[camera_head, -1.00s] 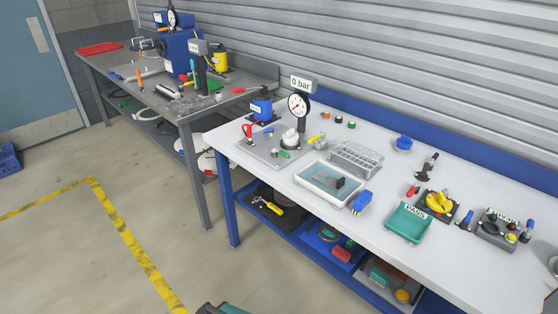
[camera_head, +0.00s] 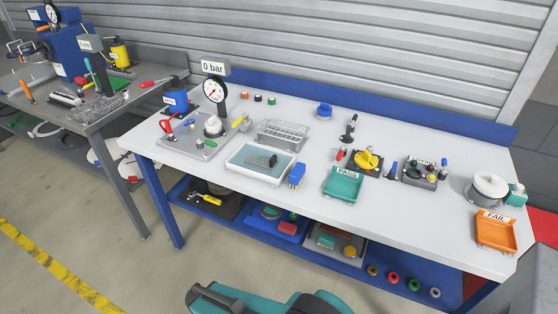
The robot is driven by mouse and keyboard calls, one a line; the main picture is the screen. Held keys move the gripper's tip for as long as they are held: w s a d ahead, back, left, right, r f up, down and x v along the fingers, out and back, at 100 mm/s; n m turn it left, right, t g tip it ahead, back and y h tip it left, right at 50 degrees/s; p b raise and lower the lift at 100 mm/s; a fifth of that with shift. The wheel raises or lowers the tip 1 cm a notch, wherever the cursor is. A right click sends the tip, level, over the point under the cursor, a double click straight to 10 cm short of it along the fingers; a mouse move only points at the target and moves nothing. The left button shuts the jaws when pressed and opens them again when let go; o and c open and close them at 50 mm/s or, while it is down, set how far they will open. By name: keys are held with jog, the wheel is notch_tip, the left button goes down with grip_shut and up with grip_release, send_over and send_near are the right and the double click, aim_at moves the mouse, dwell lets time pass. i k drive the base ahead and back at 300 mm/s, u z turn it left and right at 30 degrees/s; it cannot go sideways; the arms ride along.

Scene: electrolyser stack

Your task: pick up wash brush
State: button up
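No thing is clearly recognisable as the wash brush at this size. A dark block (camera_head: 262,161) lies in a shallow white tray (camera_head: 243,178) with a pale blue inside, on the white-topped bench. A blue block-like thing (camera_head: 297,174) stands just right of that tray; I cannot tell whether either is the brush. A small blue-handled tool (camera_head: 392,170) stands farther right, beside a dark fixture. A teal and dark part of my own body shows at the bottom edge, well short of the bench top. My gripper's fingers are not in view.
A clear rack (camera_head: 282,134) stands behind the white tray, and a gauge (camera_head: 214,90) on a plate to its left. A green PASS tray (camera_head: 344,184) and an orange FAIL tray (camera_head: 496,234) lie right. A lower blue shelf holds bins. Floor in front is open.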

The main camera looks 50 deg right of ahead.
aim_at(295, 176)
jog(key=z, duration=4.9)
jog(key=i, duration=0.1)
jog(key=u, duration=3.45)
jog(key=k, duration=0.9)
jog(key=u, duration=0.2)
jog(key=i, duration=0.85)
jog(key=z, duration=0.05)
